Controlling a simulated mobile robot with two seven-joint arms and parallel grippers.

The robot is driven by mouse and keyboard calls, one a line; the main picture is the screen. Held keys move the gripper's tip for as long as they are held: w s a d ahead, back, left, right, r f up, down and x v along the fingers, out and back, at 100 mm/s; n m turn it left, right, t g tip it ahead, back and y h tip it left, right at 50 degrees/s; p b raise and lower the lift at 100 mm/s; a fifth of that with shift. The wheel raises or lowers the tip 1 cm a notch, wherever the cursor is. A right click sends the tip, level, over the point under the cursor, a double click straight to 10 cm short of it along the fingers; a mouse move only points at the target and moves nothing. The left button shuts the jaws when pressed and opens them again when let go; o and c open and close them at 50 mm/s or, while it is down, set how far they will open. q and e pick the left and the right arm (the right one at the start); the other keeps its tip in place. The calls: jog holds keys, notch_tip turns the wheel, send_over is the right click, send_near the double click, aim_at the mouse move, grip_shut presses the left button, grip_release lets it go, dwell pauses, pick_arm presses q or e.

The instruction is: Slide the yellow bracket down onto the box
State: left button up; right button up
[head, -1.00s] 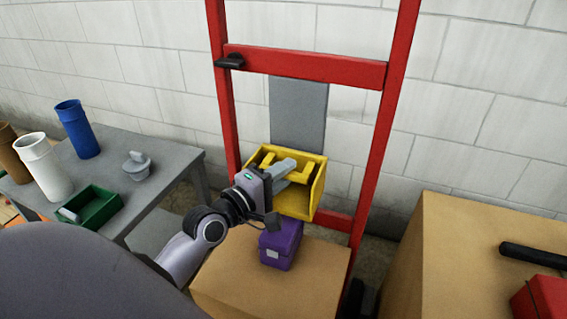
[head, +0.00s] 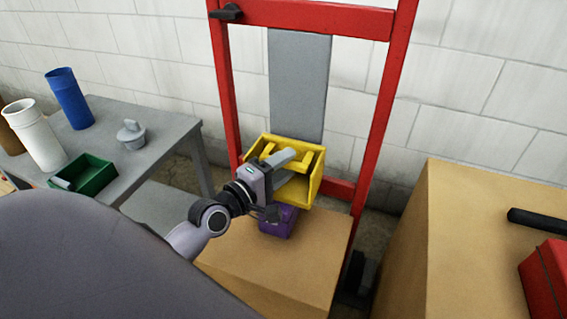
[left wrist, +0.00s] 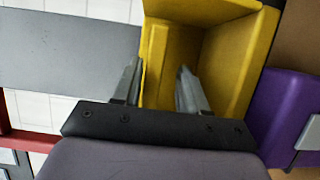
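The yellow bracket (head: 314,187) is an open, box-like piece in front of a grey upright plate (head: 298,85), inside the red frame. My left gripper (head: 285,168) reaches into its front, one finger above the other, with a yellow part between them. In the left wrist view the two fingers (left wrist: 162,90) stand apart on either side of this part of the bracket (left wrist: 225,60). The purple box (head: 279,222) sits just under the bracket on a cardboard carton (head: 270,265); it also shows at the right of the left wrist view (left wrist: 280,105). My forearm partly hides it. My right gripper is out of view.
The red frame (head: 378,110) rises on both sides of the bracket. A grey table (head: 150,160) at left holds a blue cup (head: 70,98), a white cup (head: 35,135) and a green tray (head: 84,175). A large carton (head: 470,240) with a red case (head: 545,280) stands at right.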

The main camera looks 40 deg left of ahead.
pick_arm(q)
jog(key=shift+r, duration=0.1)
jog(key=shift+s+a, duration=0.1)
jog(key=shift+s, duration=0.4)
jog(key=s, duration=0.6)
jog(key=shift+a+p, duration=0.4)
jog(key=shift+a, duration=0.05)
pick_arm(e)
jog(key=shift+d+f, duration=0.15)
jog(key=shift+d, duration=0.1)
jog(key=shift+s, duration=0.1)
